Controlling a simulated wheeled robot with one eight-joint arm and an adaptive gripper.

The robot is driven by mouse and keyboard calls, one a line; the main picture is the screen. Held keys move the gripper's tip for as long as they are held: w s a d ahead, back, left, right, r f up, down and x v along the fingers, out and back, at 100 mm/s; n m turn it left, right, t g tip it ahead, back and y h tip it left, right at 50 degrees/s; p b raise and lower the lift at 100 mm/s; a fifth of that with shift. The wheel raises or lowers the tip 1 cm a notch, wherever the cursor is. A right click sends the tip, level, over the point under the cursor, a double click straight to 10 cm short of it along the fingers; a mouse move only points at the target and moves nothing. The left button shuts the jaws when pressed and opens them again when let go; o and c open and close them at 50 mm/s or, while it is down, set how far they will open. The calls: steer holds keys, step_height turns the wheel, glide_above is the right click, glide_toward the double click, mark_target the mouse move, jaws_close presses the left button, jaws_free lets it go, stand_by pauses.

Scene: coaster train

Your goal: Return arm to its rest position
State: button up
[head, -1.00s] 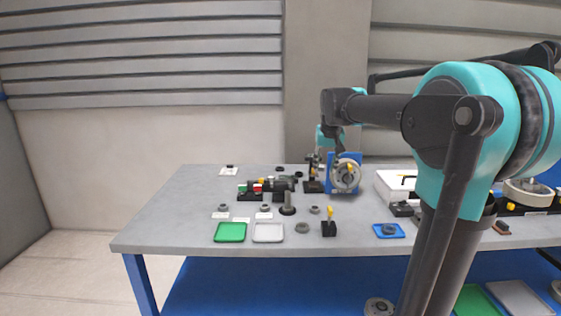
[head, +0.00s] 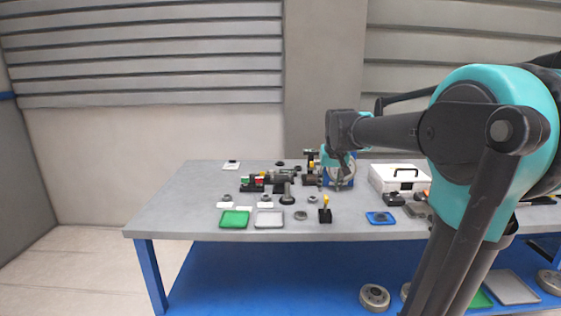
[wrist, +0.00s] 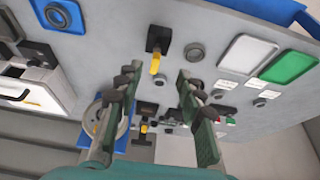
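My arm reaches in from the right of the head view, its elbow large and its forearm pointing over the workbench (head: 170,215). My gripper (head: 342,172) hangs at the forearm's end, in front of a blue stand with a grey disc (head: 339,180). In the wrist view my gripper (wrist: 158,78) has its two green-grey fingers spread apart, with nothing between them. The disc stand (wrist: 97,118) lies beyond the left finger there. A small black block with a yellow lever (wrist: 157,46) shows between and beyond the fingertips.
A green tray (head: 234,219) and a white tray (head: 269,220) lie near the bench's front edge. A blue tray (head: 380,218) and a white case (head: 398,178) are to the right. A lower blue shelf (head: 270,275) holds round metal parts (head: 375,297). The bench's left end is mostly clear.

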steer(key=s+d+f, duration=0.2)
steer(key=s+f, duration=2.1)
steer(key=s, duration=0.2)
steer(key=shift+s+d, duration=0.25)
steer(key=shift+d, duration=0.15)
